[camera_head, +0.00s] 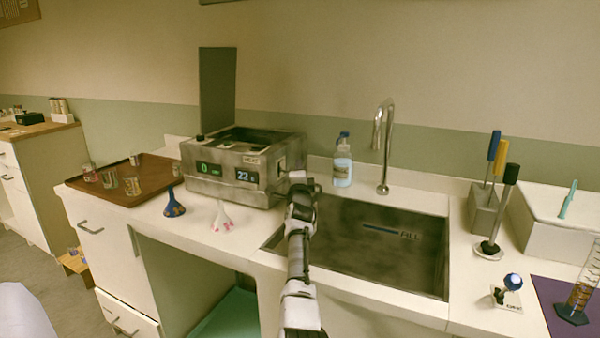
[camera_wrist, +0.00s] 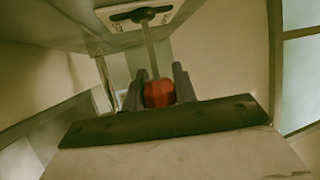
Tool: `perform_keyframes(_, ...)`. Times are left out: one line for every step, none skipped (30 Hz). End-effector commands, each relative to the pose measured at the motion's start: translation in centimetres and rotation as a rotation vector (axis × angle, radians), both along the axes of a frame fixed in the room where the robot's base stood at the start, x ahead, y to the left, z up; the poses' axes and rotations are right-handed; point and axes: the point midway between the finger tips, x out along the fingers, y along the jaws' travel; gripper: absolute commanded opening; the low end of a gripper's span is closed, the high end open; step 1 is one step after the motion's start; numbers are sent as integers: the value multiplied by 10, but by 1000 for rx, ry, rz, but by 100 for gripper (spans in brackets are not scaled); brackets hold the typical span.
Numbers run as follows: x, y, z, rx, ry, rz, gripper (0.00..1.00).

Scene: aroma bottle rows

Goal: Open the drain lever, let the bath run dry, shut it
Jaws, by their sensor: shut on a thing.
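The metal bath (camera_head: 232,183) stands on the counter left of the sink. Its two front displays read 0 in green and 22 in blue. Its top is open, and I cannot make out the water level. My gripper (camera_head: 297,186) is at the bath's right side. In the wrist view my gripper (camera_wrist: 158,80) is shut on the red knob (camera_wrist: 158,95) of the drain lever. The lever's thin stem (camera_wrist: 151,52) runs up to a dark pivot on a pale marked plate (camera_wrist: 168,14). The arm hides the lever in the head view.
The sink (camera_head: 380,240) lies right of my arm under a tall tap (camera_head: 385,150). A blue-capped bottle (camera_head: 342,165) stands behind it. A brown tray (camera_head: 150,172) with several jars is at left.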

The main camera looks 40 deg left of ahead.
Motion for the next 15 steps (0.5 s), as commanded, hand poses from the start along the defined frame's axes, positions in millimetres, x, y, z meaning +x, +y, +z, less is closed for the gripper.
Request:
perform_keyframes(0,-1,1,0,-1,-1,30)
perform_keyframes(0,-1,1,0,-1,-1,34)
perform_keyframes(0,-1,1,0,-1,-1,39)
perform_keyframes(0,-1,1,0,-1,-1,43)
perform_keyframes(0,-1,1,0,-1,-1,47)
perform_keyframes(0,-1,1,0,-1,-1,50)
perform_keyframes(0,-1,1,0,-1,-1,50)
perform_keyframes(0,-1,1,0,-1,-1,50)
perform_keyframes(0,-1,1,1,-1,-1,50)
perform_keyframes(0,0,1,1,-1,-1,50)
perform_keyframes(0,0,1,1,-1,-1,50)
perform_keyframes(0,0,1,1,-1,-1,50)
perform_keyframes(0,0,1,1,-1,-1,50)
perform_keyframes(0,-1,1,1,-1,-1,50)
perform_keyframes(-1,-1,2,1,-2,-1,50)
